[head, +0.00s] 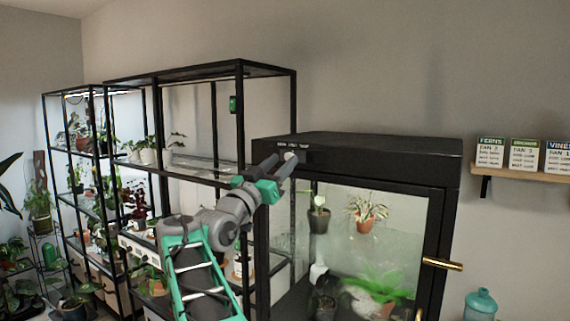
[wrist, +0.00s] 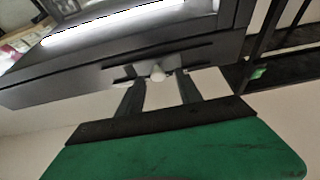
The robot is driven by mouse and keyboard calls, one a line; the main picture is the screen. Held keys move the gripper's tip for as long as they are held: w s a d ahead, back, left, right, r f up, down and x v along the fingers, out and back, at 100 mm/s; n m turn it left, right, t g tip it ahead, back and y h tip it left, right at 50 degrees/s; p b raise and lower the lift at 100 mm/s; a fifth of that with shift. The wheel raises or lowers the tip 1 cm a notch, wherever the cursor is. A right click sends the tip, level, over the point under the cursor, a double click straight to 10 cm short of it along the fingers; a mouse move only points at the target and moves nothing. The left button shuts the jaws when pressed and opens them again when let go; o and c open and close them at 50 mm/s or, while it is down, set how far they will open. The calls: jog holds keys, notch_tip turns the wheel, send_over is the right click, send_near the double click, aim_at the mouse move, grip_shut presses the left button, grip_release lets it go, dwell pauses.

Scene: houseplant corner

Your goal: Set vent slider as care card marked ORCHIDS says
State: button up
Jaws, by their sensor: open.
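The vent slider's pale knob (head: 291,155) is on the top front band of the black glass cabinet (head: 370,148), under a small label strip (head: 293,145) too small to read. My gripper (head: 281,162) is open at the band, its fingertips by the knob. In the wrist view the white knob (wrist: 157,72) shows between the two spread fingers of my gripper (wrist: 161,78), on a dark slot. Whether a finger touches it, I cannot tell. The middle care card (head: 525,154) has a green heading that looks like ORCHIDS; its first line looks like "FAN 3", smaller lines are unreadable.
The cards FERNS (head: 491,153) and VINES (head: 558,156) flank it on a wooden wall shelf (head: 530,173). The cabinet door has a brass handle (head: 442,264) and plants behind glass. Black plant racks (head: 200,71) stand to the left, close beside my arm.

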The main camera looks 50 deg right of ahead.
jog(key=b+v, duration=0.1)
jog(key=v, duration=0.5)
jog(key=shift+b, duration=0.35)
jog(key=shift+d, duration=0.1)
